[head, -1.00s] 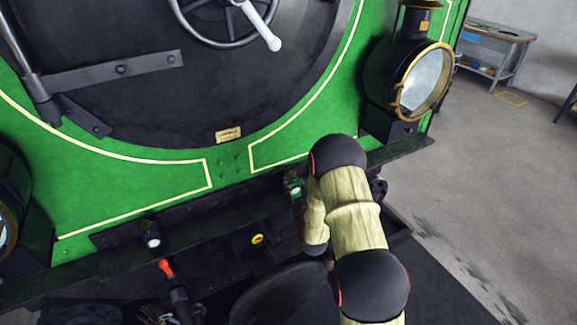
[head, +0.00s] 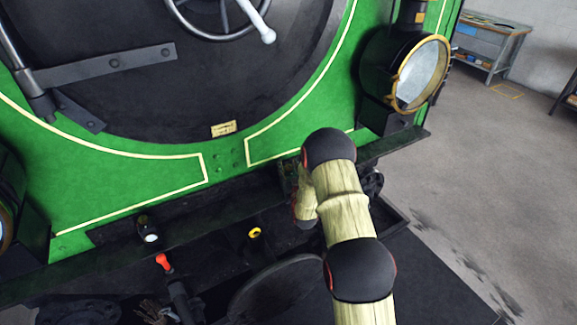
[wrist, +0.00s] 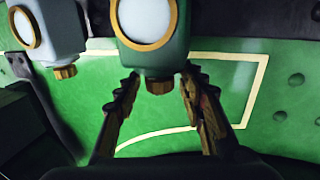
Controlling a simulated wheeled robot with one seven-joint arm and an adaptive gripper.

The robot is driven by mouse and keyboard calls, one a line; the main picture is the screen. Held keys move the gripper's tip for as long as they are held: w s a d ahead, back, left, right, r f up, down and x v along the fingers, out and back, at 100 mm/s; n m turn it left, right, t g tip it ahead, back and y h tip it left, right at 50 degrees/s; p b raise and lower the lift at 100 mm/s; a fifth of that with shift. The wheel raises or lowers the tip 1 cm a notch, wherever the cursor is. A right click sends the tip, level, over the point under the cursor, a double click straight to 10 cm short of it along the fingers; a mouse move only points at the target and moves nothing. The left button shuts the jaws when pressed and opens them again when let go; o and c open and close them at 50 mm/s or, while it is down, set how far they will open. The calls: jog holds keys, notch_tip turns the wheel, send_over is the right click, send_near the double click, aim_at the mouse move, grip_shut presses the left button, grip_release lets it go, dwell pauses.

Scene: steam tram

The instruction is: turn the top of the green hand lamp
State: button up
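The green hand lamp (wrist: 150,55) is at the top middle of the wrist view, with a pale round lens in a brass ring and a brown-brass knob (wrist: 159,87) on the end facing me. My gripper (wrist: 160,80) is open, one finger on each side of that knob. I see gaps between the fingers and the knob. In the head view my arm covers the gripper and most of the lamp.
A second, paler lamp (wrist: 68,42) with a brass ring and knob stands close on the left in the wrist view. The locomotive's green front (head: 120,185) is close behind. A large black headlamp (head: 380,85) is right of my arm.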

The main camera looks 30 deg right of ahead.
jog(key=shift+c, duration=1.2)
grip_shut()
jog(key=shift+m+h+b, duration=0.4)
jog(key=shift+h+b, duration=0.15)
jog(key=shift+h, duration=0.05)
jog(key=shift+a+f+m+g+h+b, duration=0.15)
jog(key=shift+m+g+h+b, duration=0.35)
jog(key=shift+h+b, duration=0.35)
jog(key=m+g+h+b, duration=0.2)
jog(key=h, duration=0.1)
jog(key=shift+m+b, duration=0.3)
jog(key=m+g+h+b, duration=0.1)
jog(key=m+g+h, duration=0.1)
jog(key=h, duration=0.1)
jog(key=shift+g, duration=0.3)
jog(key=shift+d+r+m+g+h+b, duration=0.1)
jog(key=shift+d+m+g+h+b, duration=0.05)
jog(key=shift+m+g+h, duration=0.7)
jog(key=shift+d+r+m+g+h+b, duration=0.15)
jog(key=shift+m+g+h, duration=0.35)
jog(key=shift+m+g, duration=0.5)
jog(key=shift+g, duration=0.25)
jog(key=shift+o, duration=1.8)
grip_release()
